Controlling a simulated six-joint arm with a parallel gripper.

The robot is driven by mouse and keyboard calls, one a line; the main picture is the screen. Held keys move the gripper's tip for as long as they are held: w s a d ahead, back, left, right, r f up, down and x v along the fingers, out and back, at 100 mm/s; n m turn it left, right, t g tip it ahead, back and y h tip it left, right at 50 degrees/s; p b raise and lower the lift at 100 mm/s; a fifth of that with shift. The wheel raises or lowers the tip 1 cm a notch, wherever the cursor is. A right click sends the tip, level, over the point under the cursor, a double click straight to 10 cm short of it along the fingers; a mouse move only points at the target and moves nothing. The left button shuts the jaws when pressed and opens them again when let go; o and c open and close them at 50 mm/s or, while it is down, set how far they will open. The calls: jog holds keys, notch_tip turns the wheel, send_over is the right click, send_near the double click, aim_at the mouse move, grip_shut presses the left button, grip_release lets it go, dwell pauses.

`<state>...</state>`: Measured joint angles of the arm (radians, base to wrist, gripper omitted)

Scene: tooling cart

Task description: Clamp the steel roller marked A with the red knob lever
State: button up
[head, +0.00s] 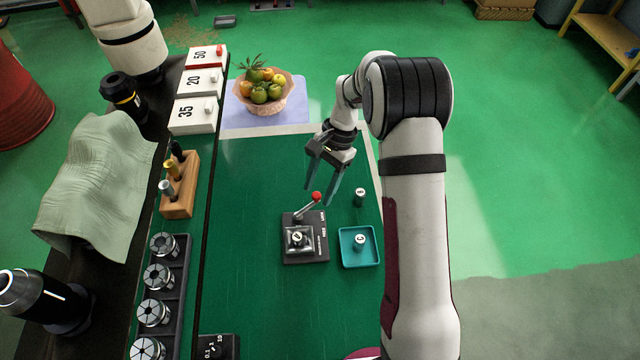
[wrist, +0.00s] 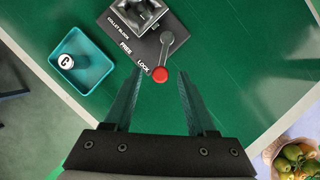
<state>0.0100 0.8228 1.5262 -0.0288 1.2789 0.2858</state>
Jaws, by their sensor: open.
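The dark collet block (head: 318,252) stands on the green mat, with a roller (head: 297,237) upright in its clear-topped holder; I cannot read its letter surely. Its grey lever ends in a red knob (head: 317,196), raised at the block's far side. In the wrist view the red knob (wrist: 160,75) lies near the printed word LOCK, with FREE farther off. I cannot tell whether the lever is locked. My gripper (head: 318,194) is open, its fingertips on either side of the knob; my gripper also shows in the wrist view (wrist: 160,73). Contact is not visible.
A teal tray (head: 344,262) with a roller marked C (head: 360,241) sits right of the block. Another roller (head: 359,196) stands behind the tray. A fruit basket (head: 265,97) is at the back. Collets (head: 158,277) and a wooden rack (head: 180,205) line the left. The mat's front is mostly clear.

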jog(key=v, duration=1.5)
jog(key=shift+r, duration=0.4)
jog(key=shift+w+d, duration=0.1)
jog(key=s+a+r+n+t+h, duration=0.1)
jog(key=s+r, duration=0.2)
jog(key=s, duration=0.4)
jog(key=s+a+r+n, duration=0.1)
jog(key=s+r, duration=0.3)
jog(key=s, duration=0.4)
jog(key=s+f+n+t, duration=0.1)
jog(key=s+f, duration=0.2)
jog(key=s, duration=0.5)
jog(key=s+f+n, duration=0.1)
jog(key=s+f, duration=0.1)
jog(key=s, duration=0.6)
jog(key=shift+s+f+t+h, duration=0.3)
jog(key=shift+f+t, duration=0.05)
jog(key=shift+t, duration=0.05)
